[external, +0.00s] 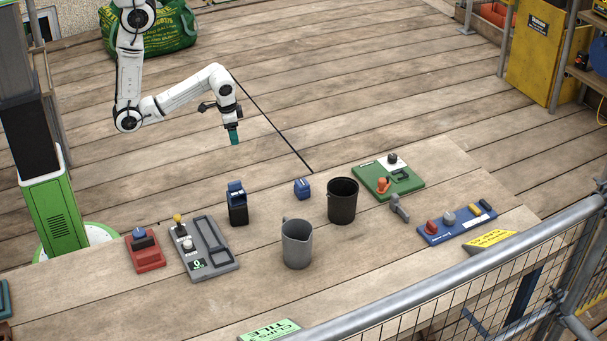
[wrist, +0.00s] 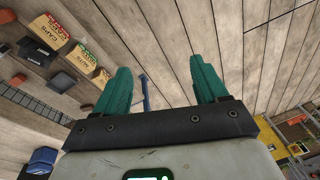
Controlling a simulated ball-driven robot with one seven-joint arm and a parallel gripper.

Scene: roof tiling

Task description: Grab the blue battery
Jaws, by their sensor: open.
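A small blue block (external: 302,188), which looks like the blue battery, sits on the wooden table between a black upright block and a black bucket. The black block (external: 238,206) has a blue top part, so I cannot fully tell which of the two is the battery. My gripper (external: 234,136) hangs in the air behind the table, above and to the left of the small blue block, not touching anything. In the wrist view my gripper (wrist: 160,72) shows two teal fingers spread apart with nothing between them. I cannot make out the battery for sure in the wrist view.
A black bucket (external: 342,201) and grey jug (external: 297,243) stand close to the small blue block. Grey (external: 219,261), red (external: 146,252), green (external: 404,192) and blue (external: 446,237) boards carry parts. A metal rail (external: 430,290) crosses the front.

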